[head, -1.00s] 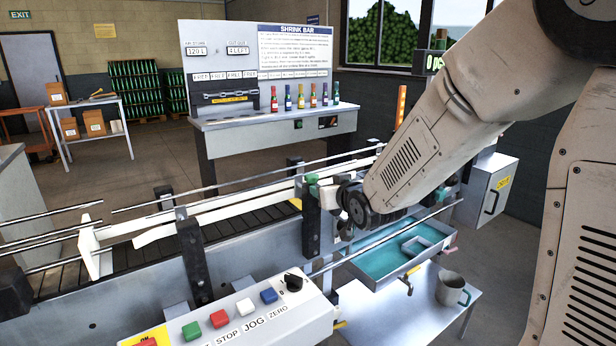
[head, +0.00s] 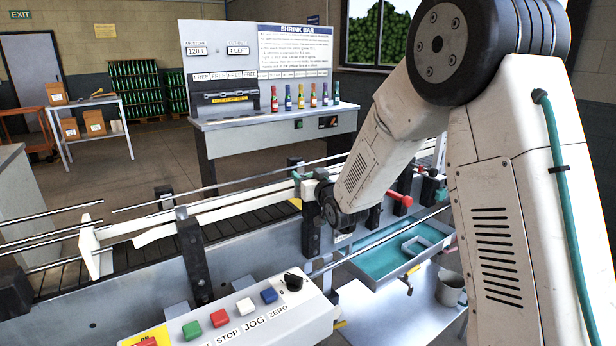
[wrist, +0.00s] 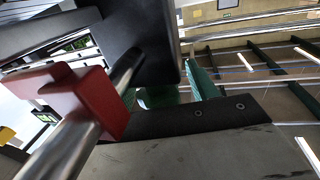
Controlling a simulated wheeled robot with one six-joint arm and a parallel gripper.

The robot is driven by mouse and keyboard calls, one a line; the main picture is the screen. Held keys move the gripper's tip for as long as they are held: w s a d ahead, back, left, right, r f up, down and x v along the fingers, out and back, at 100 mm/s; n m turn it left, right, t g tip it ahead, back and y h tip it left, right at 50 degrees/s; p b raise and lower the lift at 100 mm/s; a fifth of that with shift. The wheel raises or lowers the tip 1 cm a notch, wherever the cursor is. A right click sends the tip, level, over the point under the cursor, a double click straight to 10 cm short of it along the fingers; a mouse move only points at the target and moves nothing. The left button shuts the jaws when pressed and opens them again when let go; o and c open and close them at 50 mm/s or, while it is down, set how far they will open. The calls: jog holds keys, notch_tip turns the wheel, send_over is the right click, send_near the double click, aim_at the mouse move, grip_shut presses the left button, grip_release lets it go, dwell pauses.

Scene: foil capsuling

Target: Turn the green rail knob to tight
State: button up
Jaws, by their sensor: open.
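A small green part (head: 297,177), which looks like the green rail knob, shows at the top of a black rail post (head: 310,230) on the near side of the conveyor. In the wrist view, green pieces (wrist: 200,80) show behind a dark bar with two screws. I cannot tell the knob's setting or whether the gripper touches it. My gripper is open, with nothing visibly held.
In the wrist view a red block (wrist: 85,100) on a metal rod and a black block (wrist: 140,45) are very close. A red knob (head: 400,200) is right of my arm. A control box (head: 235,318), teal tray (head: 385,258) and mug (head: 450,289) are in front.

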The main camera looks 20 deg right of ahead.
jog(key=c, duration=1)
jog(key=shift+a, duration=0.15)
jog(key=shift+m+h, duration=0.3)
jog(key=shift+h, duration=0.2)
jog(key=m+h, duration=0.1)
jog(key=h, duration=0.1)
jog(key=m+h, duration=0.1)
jog(key=h, duration=0.1)
jog(key=m+h, duration=0.2)
jog(key=shift+d, duration=0.4)
jog(key=m+g+h, duration=0.1)
jog(key=h, duration=0.1)
jog(key=m+g+h, duration=0.1)
jog(key=m+h, duration=0.1)
jog(key=m+g+h, duration=0.1)
jog(key=h, duration=0.1)
jog(key=shift+s+d+g, duration=0.15)
jog(key=shift+d+g, duration=0.15)
jog(key=shift+d, duration=0.05)
jog(key=m+g+h, duration=0.5)
jog(key=shift+s+d, duration=0.3)
jog(key=shift+s+d+m+g+h, duration=0.15)
jog(key=shift+m+g+h, duration=0.3)
jog(key=shift+m+g, duration=0.75)
jog(key=shift+s+m+g+h, duration=0.15)
jog(key=shift+m+g+h, duration=0.4)
jog(key=shift+g, duration=1.15)
jog(key=shift+m+g, duration=0.25)
jog(key=shift+g, duration=0.05)
